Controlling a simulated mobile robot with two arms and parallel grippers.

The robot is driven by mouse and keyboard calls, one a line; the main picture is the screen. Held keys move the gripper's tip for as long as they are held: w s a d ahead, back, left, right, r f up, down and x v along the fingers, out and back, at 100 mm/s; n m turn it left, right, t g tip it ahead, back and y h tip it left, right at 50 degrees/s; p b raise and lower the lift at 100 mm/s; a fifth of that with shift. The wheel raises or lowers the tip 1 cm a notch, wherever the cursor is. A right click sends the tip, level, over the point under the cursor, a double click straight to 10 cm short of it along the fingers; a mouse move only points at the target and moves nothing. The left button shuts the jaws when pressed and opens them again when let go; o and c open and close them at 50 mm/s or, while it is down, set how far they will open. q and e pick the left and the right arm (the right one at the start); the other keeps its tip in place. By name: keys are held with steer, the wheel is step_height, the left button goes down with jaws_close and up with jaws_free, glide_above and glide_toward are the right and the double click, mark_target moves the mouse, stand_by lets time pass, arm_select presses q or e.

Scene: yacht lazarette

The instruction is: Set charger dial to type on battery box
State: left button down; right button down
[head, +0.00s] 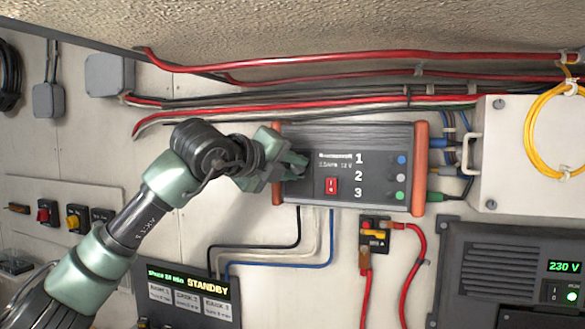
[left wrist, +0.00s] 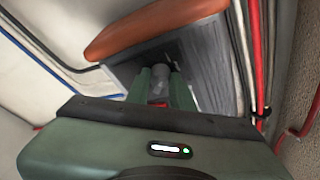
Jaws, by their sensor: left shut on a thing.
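The charger (head: 385,140) is a dark grey box with orange end caps on the wall in the middle of the head view. Its face has the numbers 1, 2 and 3, colored dots at right and a red switch (head: 331,185). My left gripper (head: 296,168) is at the left part of its face, shut on the dial. The dial is mostly hidden by the fingers in the head view. In the left wrist view the grey dial (left wrist: 158,58) shows at the green fingertips (left wrist: 160,85). The dial's setting cannot be read. My right gripper is not in view.
A panel reading STANDBY (head: 208,286) with several labels sits below. A white box (head: 530,165) with a yellow cable coil is at right. A red-and-yellow switch block (head: 375,238) and a 230 V unit (head: 500,270) are lower right. Red cables (head: 350,55) run above.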

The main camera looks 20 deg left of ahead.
arm_select(q)
steer(key=shift+f, duration=0.1)
steer(key=m+y+b, duration=0.1)
steer(key=m, duration=0.2)
steer(key=shift+d+g+y+b, duration=0.1)
steer(key=shift+g+y+b, duration=0.2)
steer(key=shift+g+b, duration=0.1)
steer(key=m+y+b, duration=0.1)
steer(key=m+y, duration=0.1)
steer(key=m, duration=0.1)
steer(key=shift+d+m+b, duration=0.15)
steer(key=shift+m+b, duration=0.25)
steer(key=m+y+b, duration=0.1)
steer(key=m+y, duration=0.1)
steer(key=m, duration=0.1)
steer(key=shift+d+b, duration=0.1)
steer(key=shift+b, duration=0.3)
steer(key=shift+d+m+t+y+b, duration=0.1)
steer(key=shift+m+t+y+b, duration=0.2)
steer(key=shift+m+y+b, duration=0.95)
steer(key=shift+m+h+p, duration=0.35)
steer(key=shift+m, duration=0.1)
steer(key=c, duration=1.2)
jaws_free()
steer(key=shift+c, duration=0.2)
